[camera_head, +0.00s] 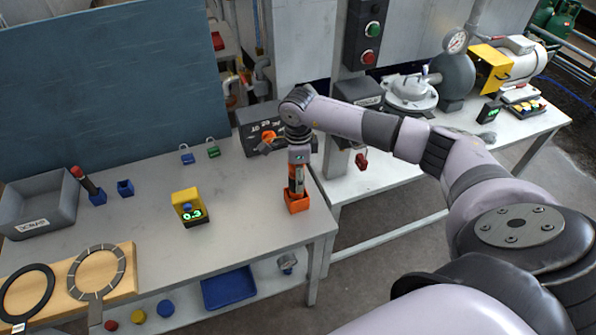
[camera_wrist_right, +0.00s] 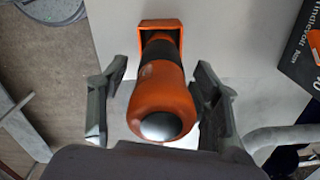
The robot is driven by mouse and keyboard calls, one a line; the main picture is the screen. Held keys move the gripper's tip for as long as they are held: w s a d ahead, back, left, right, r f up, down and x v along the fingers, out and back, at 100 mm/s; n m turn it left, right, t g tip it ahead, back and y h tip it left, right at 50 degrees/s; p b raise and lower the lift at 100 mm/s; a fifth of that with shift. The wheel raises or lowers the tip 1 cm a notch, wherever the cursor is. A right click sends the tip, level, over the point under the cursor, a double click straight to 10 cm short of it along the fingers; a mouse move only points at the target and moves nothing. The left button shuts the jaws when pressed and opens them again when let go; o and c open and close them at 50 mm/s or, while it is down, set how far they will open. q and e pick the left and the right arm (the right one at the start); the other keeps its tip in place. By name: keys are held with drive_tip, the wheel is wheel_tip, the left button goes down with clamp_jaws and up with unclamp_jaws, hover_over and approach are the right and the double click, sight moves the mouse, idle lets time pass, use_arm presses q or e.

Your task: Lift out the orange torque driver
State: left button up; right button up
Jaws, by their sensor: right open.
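The orange torque driver (camera_wrist_right: 162,92) stands upright in an orange holder (camera_head: 297,203) near the right end of the grey table. It has an orange handle with a dark band and a silver-grey cap. In the right wrist view, my right gripper (camera_wrist_right: 158,100) is open, with one finger on each side of the handle and a gap visible at both sides. The orange holder (camera_wrist_right: 160,25) also shows there, beyond the handle. In the head view my right arm comes down over the driver from above and hides its top. My left gripper does not show.
A yellow device with a green display (camera_head: 190,207) stands left of the holder. A dark box (camera_head: 249,133) lies behind it. A red-and-black tool (camera_head: 85,180) stands in a blue holder at left, near a grey bin (camera_head: 40,203). The table (camera_head: 245,215) between is clear.

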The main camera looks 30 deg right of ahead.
drive_tip(key=shift+f, duration=0.1)
drive_tip(key=shift+c, duration=0.4)
clamp_jaws()
idle(0.3)
drive_tip(key=c, duration=0.5)
unclamp_jaws()
drive_tip(key=c, duration=0.8)
